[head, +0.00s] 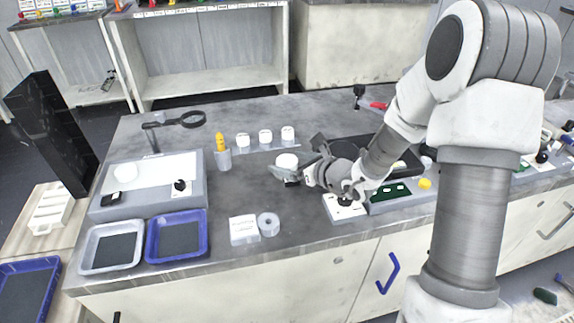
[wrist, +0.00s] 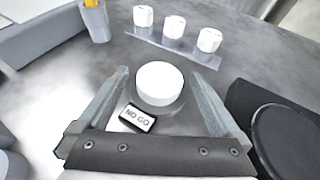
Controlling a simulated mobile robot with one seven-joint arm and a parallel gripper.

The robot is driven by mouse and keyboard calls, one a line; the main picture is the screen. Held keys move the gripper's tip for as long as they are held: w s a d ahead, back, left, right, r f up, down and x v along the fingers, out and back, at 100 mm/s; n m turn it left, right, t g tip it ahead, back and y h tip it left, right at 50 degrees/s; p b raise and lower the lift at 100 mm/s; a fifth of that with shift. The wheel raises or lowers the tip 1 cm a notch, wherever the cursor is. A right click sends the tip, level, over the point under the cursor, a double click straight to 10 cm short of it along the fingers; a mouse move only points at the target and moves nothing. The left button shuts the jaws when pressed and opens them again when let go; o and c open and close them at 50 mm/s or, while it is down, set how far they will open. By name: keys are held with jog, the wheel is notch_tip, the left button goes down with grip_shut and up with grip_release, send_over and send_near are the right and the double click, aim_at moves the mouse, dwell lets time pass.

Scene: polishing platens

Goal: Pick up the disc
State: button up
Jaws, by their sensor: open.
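A white round disc (wrist: 160,83) sits on the grey worktop, near the middle of the wrist view. The head view shows its white top (head: 287,160) beside my gripper, which partly hides it. My gripper (wrist: 159,74) is open, with one finger on each side of the disc and a visible gap at both sides. Whether the fingers are level with the disc or above it, I cannot tell. In the head view my gripper (head: 296,158) reaches in from the right.
A "NO GO" label block (wrist: 138,118) lies close to the disc, by the left finger. Several white pots (wrist: 174,26) stand on a strip behind. A cup with a yellow item (head: 222,158) is left of them. A dark round platen (wrist: 285,132) is at the right.

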aim_at(293, 163)
grip_shut()
jog(key=shift+r, duration=0.55)
jog(key=r, duration=0.1)
jog(key=r+p, duration=0.2)
jog(key=r, duration=0.1)
jog(key=shift+s+d, duration=0.1)
jog(key=shift+d, duration=0.2)
jog(key=s+d+r+p, duration=0.4)
jog(key=d+r, duration=0.2)
jog(key=d, duration=0.4)
jog(key=shift+d, duration=0.2)
